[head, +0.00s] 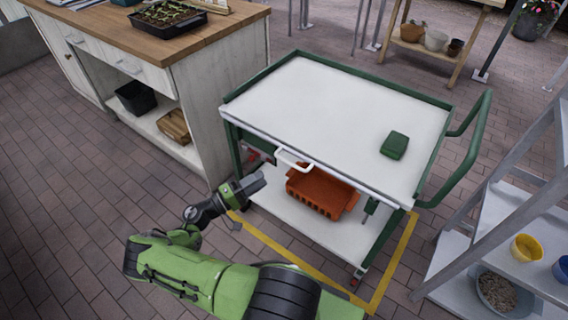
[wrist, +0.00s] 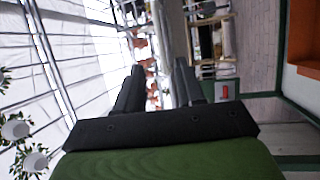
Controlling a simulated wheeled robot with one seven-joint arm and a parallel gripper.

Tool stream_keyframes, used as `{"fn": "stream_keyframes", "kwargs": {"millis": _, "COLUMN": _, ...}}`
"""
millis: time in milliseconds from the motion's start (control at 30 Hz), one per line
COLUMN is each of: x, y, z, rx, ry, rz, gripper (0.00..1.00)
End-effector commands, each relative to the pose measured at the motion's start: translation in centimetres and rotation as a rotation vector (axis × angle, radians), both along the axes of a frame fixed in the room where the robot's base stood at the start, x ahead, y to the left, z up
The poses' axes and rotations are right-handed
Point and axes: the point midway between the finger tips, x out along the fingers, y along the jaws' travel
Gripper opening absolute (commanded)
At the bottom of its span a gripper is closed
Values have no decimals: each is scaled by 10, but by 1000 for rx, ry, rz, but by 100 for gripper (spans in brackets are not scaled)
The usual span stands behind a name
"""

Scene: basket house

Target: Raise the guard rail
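A cart with a white top (head: 330,105) stands in the middle of the head view. A raised green rim (head: 350,70) runs along its back and sides. A pale strip (head: 345,181) runs along its near edge; I cannot tell whether this is the guard rail. A white bar handle (head: 293,160) sticks out below that edge. My gripper (head: 254,183) is low at the cart's near left corner, below the edge and apart from the handle. In the wrist view its two dark fingers (wrist: 159,68) stand apart with nothing between them.
A green box (head: 395,145) lies on the cart top. An orange crate (head: 318,193) sits on the lower shelf and shows in the wrist view (wrist: 304,35). A wooden-topped cabinet (head: 150,35) stands left, a grey shelf rack (head: 500,225) right. Brick floor lies open at left.

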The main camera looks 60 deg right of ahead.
Motion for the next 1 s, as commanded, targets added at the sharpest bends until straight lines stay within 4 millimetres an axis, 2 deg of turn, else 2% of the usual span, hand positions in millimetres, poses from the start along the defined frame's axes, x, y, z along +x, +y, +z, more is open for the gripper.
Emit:
{"fn": "stream_keyframes", "kwargs": {"millis": 300, "x": -44, "y": -67, "z": 13, "rx": 3, "ry": 0, "rz": -6, "gripper": 38}}
{"fn": "stream_keyframes", "kwargs": {"millis": 433, "x": -56, "y": -87, "z": 17, "rx": 3, "ry": -1, "rz": -4, "gripper": 38}}
{"fn": "stream_keyframes", "kwargs": {"millis": 600, "x": -62, "y": -99, "z": 19, "rx": 3, "ry": -1, "rz": -2, "gripper": 38}}
{"fn": "stream_keyframes", "kwargs": {"millis": 833, "x": -62, "y": -99, "z": 20, "rx": 3, "ry": -1, "rz": -1, "gripper": 37}}
{"fn": "stream_keyframes", "kwargs": {"millis": 1000, "x": -62, "y": -99, "z": 20, "rx": 4, "ry": 0, "rz": -1, "gripper": 10}}
